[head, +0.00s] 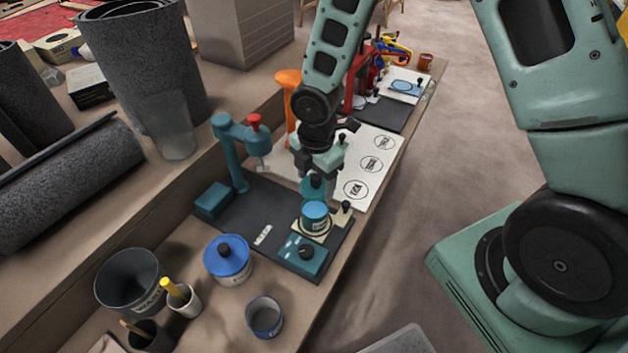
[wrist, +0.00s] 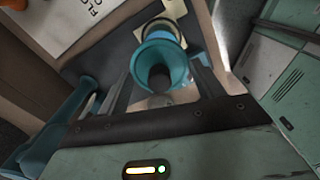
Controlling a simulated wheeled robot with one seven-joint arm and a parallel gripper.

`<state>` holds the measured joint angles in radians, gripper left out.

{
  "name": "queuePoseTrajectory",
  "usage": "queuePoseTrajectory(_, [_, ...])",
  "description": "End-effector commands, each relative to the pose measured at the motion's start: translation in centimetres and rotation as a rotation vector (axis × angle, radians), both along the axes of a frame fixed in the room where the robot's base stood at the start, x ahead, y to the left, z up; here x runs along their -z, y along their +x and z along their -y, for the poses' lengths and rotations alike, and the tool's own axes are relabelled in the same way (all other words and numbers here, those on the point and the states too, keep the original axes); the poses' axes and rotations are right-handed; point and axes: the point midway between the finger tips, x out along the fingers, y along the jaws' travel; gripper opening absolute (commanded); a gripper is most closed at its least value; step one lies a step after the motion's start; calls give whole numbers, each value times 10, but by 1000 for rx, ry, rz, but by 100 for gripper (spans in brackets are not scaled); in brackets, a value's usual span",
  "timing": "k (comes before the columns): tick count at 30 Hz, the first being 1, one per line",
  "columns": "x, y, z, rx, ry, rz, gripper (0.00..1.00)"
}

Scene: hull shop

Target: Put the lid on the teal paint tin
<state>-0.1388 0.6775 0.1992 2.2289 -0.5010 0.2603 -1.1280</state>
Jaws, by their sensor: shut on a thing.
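My gripper (head: 316,173) is shut on the dark knob of a teal lid (head: 312,188). It holds the lid just above the teal paint tin (head: 315,214), with a small gap seeming to show between them. The tin stands upright on a pale plate at the front end of a dark mat. In the wrist view the teal lid (wrist: 178,60) sits between my fingertips (wrist: 160,82). The tin (wrist: 163,26) shows partly behind it, offset toward the top, and the lid hides much of it.
A teal post with an arm and red knob (head: 233,150) stands left of the tin. White labelled sheet (head: 368,170) lies behind.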

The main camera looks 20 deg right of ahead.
Motion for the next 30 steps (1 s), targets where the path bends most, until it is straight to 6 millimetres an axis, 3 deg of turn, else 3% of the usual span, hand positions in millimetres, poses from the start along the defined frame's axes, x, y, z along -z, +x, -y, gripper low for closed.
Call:
queuePoseTrajectory(8, [7,-1,-4,-64,0,0,46])
queuePoseTrajectory(30, [64,-1,-4,-61,0,0,46])
